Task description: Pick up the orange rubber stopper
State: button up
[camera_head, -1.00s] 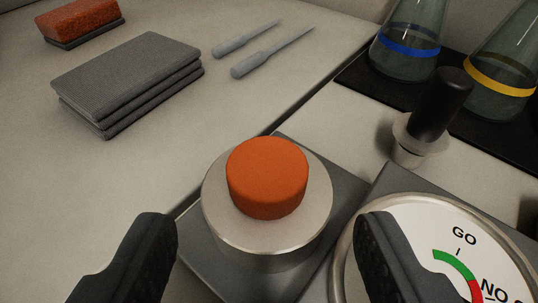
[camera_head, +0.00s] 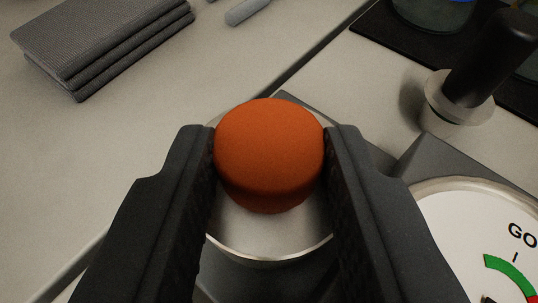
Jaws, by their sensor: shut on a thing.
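The orange rubber stopper (camera_head: 268,152) is a short round plug in the middle of the view. It is over a round metal pedestal (camera_head: 268,235) on a dark grey base. My gripper (camera_head: 269,150) is shut on the stopper, with one black finger against its left side and one against its right side. I cannot tell whether the stopper still touches the metal top. The fingers hide parts of the pedestal's sides.
A dial gauge (camera_head: 480,240) marked GO is close on the right. A black-handled knob (camera_head: 490,60) stands behind it, near a dark mat (camera_head: 400,40) with glassware. Folded grey cloths (camera_head: 100,40) lie at the upper left. The left worktop is mostly clear.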

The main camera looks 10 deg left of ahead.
jog(key=shift+r, duration=0.55)
notch_tip(320, 180, up, 3)
jog(key=shift+s+f, duration=0.1)
jog(key=shift+f, duration=0.05)
jog(key=s+d+r, duration=0.1)
jog(key=s, duration=1.4)
jog(key=s+d+b, duration=0.2)
jog(key=s+d, duration=0.1)
jog(key=d, duration=0.5)
jog(key=s+d+b, duration=0.2)
jog(key=s+d, duration=0.2)
jog(key=d, duration=0.3)
jog(key=shift+m+h, duration=0.3)
jog(key=shift+h, duration=0.1)
jog(key=w+d, duration=0.1)
jog(key=w, duration=0.4)
jog(key=w+d+f, duration=0.1)
jog(key=w, duration=0.4)
jog(key=w+d, duration=0.1)
jog(key=w, duration=0.5)
jog(key=shift+d+f+b, duration=0.2)
jog(key=shift+b, duration=0.15)
jog(key=shift+f+b, duration=0.55)
jog(key=shift+f, duration=1.2)
